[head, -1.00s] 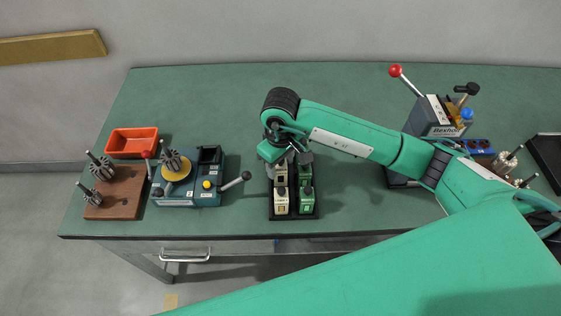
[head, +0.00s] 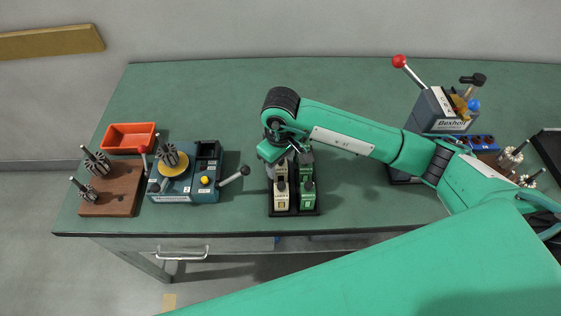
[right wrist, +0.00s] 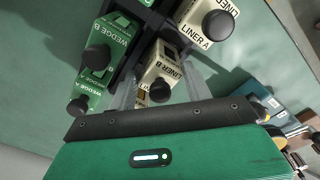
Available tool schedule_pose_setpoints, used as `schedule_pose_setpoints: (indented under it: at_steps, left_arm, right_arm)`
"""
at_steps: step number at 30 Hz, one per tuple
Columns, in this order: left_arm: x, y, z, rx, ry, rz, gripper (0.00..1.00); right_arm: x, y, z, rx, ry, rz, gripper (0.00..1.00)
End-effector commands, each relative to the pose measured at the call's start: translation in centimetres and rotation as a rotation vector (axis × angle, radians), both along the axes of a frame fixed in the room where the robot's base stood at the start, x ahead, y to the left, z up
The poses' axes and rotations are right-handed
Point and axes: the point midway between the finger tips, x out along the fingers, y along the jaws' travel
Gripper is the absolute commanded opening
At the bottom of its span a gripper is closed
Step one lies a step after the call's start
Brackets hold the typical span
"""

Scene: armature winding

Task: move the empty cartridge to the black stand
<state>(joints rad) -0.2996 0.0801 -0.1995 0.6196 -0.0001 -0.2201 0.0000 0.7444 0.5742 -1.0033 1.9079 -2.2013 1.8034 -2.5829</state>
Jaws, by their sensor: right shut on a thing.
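The black stand (head: 294,213) is at the middle of the bench near its front edge and holds cream and green cartridges. In the right wrist view these are LINER A (right wrist: 204,28), LINER B (right wrist: 163,72), WEDGE B (right wrist: 118,42) and another green one (right wrist: 87,97), all with black knobs. My right gripper (head: 277,160) is over the stand's back-left place. In the right wrist view its clear fingers (right wrist: 160,92) are on either side of the LINER B cartridge, shut on it. Whether it is clear of the stand, or empty, I cannot tell. My left gripper is out of view.
A blue winding device (head: 185,185) with a side lever stands left of the stand. A brown block with armatures (head: 112,195) and an orange bin (head: 129,137) are farther left. A grey press (head: 440,112) with a red-knobbed lever stands right. The bench's back middle is clear.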

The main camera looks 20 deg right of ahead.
Motion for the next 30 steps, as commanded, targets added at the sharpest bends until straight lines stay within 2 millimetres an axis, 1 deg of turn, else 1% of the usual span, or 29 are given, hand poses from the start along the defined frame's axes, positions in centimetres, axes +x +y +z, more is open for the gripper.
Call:
schedule_pose_setpoints:
  at_steps: [11, 12, 14, 15, 16, 30]
  left_arm:
    - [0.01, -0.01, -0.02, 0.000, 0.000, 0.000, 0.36]
    - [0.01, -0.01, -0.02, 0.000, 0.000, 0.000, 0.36]
    - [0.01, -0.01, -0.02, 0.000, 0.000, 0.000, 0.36]
    - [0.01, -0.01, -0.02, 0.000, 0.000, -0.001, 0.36]
    - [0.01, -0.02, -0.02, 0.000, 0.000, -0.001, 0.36]
    - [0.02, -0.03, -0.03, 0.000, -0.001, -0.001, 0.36]
  right_arm:
    - [0.01, 0.00, 0.01, 0.000, -0.001, 0.000, 0.25]
    - [0.01, 0.00, 0.01, 0.000, -0.001, 0.000, 0.52]
    - [0.01, 0.00, 0.01, 0.000, -0.001, 0.000, 0.64]
    - [0.01, 0.00, 0.00, 0.000, -0.001, 0.000, 0.72]
    - [0.01, 0.00, 0.00, 0.000, -0.001, 0.000, 0.76]
    - [0.00, 0.00, -0.03, 0.000, 0.000, 0.000, 0.76]
